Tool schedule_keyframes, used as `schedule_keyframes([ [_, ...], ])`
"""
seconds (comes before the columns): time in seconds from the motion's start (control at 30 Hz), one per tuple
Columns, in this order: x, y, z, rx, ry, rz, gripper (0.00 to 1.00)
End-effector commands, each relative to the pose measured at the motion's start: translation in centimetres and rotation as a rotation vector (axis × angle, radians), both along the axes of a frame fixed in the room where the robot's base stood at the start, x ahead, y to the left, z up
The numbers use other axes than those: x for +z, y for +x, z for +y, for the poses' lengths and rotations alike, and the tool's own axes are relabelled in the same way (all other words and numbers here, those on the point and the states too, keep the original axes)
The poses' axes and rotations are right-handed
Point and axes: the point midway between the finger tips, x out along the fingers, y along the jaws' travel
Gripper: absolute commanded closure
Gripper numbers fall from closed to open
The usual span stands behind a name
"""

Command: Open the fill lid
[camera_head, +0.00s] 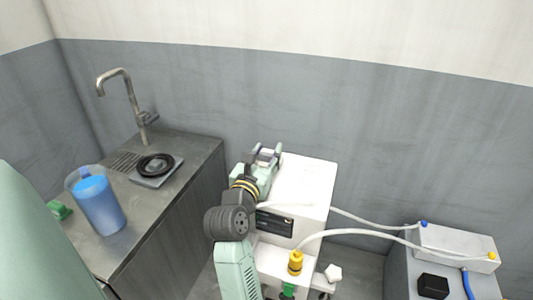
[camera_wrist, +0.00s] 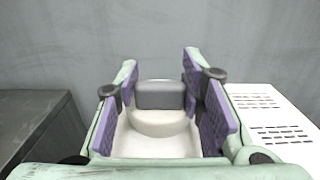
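My gripper (camera_wrist: 160,85) has its purple-padded fingers spread wide apart. In the wrist view, a pale round piece (camera_wrist: 150,143) with a grey block (camera_wrist: 160,95) on it, which looks like the fill lid, lies between the fingers. The block's sides look close to the pads; I cannot tell whether they touch. In the head view, my gripper (camera_head: 266,155) is at the top left edge of the white machine (camera_head: 305,178), and it hides the lid there. The machine's flat top with slotted vents (camera_wrist: 265,112) is right of the gripper in the wrist view.
White hoses (camera_head: 370,232) run from the machine to a white box (camera_head: 455,245) at the right. A metal counter (camera_head: 185,150) with a tap (camera_head: 130,100) and a blue-filled jug (camera_head: 98,205) stands left. A grey wall is behind.

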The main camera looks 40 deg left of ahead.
Motion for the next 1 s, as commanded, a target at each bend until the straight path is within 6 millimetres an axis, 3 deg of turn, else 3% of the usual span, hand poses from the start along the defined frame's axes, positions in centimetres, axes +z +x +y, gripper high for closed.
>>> schedule_keyframes([
  [0.47, -0.01, -0.02, 0.02, 0.0, 0.0, 0.0, 1.0],
  [1.0, 0.16, 0.0, 0.89, 0.002, -0.005, 0.017, 1.0],
])
